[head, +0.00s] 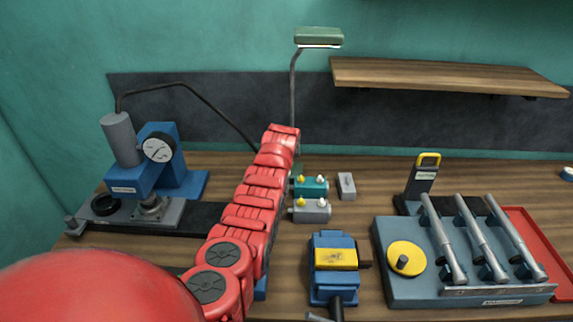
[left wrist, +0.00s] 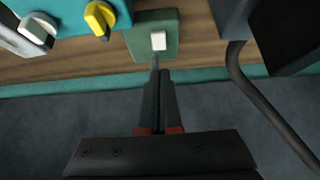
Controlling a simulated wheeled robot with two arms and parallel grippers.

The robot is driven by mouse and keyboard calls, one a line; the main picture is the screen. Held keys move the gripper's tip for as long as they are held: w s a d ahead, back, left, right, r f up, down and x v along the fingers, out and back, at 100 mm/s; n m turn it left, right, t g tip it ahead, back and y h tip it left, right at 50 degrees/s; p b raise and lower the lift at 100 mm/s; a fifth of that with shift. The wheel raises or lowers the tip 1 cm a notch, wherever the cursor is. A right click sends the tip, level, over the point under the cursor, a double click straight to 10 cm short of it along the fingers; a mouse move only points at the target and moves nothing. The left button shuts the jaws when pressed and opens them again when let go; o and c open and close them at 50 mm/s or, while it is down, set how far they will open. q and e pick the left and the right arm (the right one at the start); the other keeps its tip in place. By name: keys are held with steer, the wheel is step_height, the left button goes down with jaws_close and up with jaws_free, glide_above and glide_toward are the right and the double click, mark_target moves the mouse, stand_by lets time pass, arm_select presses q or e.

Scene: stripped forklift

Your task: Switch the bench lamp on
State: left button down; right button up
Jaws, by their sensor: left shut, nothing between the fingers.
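The bench lamp (head: 319,37) has a green head on a thin dark post at the back of the bench. A pale strip shows under its head; I cannot tell if it is lit. In the left wrist view its green base (left wrist: 170,22) carries a white switch (left wrist: 158,41). In the head view my red left arm hides the gripper and most of the lamp base. My right gripper is out of view.
A teal box (head: 310,187) with yellow and white knobs stands close right of the arm, a grey box (head: 310,211) before it. A blue press (head: 158,165) is left, a blue vise (head: 333,285) front centre, a tool tray (head: 400,288) right. A wooden shelf (head: 440,75) overhangs the back.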

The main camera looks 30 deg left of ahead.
arm_select(q)
steer(key=s+d+r+p, duration=0.4)
steer(key=s+r+p, duration=0.1)
steer(key=s, duration=0.1)
steer(key=shift+s, duration=0.25)
stand_by(0.3)
steer(key=shift+r, duration=0.2)
stand_by(0.3)
